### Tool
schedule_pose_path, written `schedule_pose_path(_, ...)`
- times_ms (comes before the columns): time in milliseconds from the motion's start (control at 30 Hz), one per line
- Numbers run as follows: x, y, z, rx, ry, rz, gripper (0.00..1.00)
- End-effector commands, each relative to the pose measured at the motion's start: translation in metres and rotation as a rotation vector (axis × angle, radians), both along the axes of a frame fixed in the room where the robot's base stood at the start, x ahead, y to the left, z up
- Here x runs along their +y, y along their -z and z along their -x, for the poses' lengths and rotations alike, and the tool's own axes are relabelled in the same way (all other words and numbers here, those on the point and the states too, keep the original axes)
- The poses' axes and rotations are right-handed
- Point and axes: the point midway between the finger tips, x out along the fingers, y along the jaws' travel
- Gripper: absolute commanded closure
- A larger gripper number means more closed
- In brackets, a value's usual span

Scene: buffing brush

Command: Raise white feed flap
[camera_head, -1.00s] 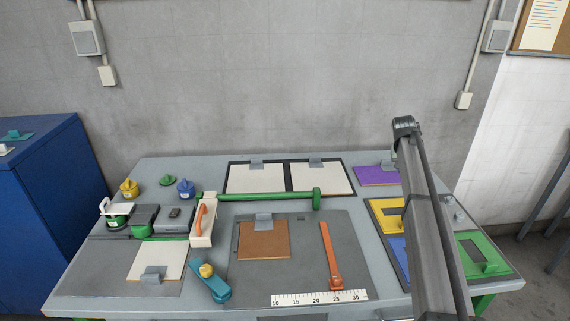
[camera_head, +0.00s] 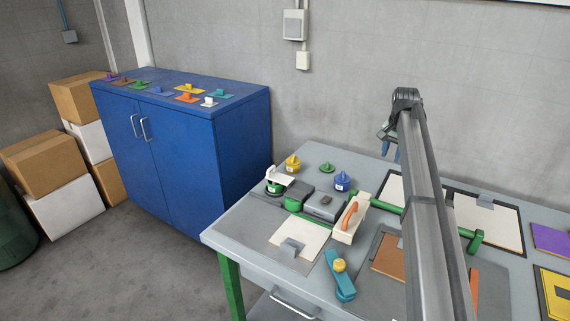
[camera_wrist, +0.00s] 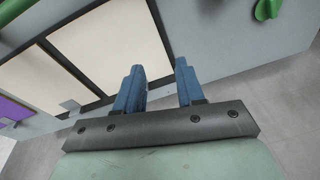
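A small white flap-like part (camera_head: 279,175) sits tilted over a green base at the left end of the grey-and-green device (camera_head: 325,205) on the workbench; I take it for the white feed flap. Its hinge is too small to make out. My gripper (camera_wrist: 158,68) shows two blue fingers spread apart with nothing between them in the wrist view. In the head view, my gripper is partly hidden behind my arm, above the back of the bench, well to the right of the flap. The flap is not visible in the wrist view.
Yellow (camera_head: 292,164), green (camera_head: 327,168) and blue (camera_head: 342,181) knobbed pieces stand behind the device. A white block with an orange handle (camera_head: 350,219) stands to its right. A teal tool (camera_head: 340,275) lies in front. A blue cabinet (camera_head: 190,150) stands left of the bench.

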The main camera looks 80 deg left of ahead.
Motion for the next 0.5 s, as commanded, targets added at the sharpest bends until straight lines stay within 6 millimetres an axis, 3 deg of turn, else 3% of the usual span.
schedule_pose_path(33, 0.021, -0.007, 0.034, 0.016, -0.023, -0.002, 0.62)
schedule_pose_path(200, 0.069, -0.026, 0.141, 0.079, -0.082, -0.002, 0.62)
schedule_pose_path(400, 0.105, -0.046, 0.261, 0.147, -0.146, 0.011, 0.62)
schedule_pose_path(500, 0.115, -0.054, 0.307, 0.169, -0.170, 0.018, 0.62)
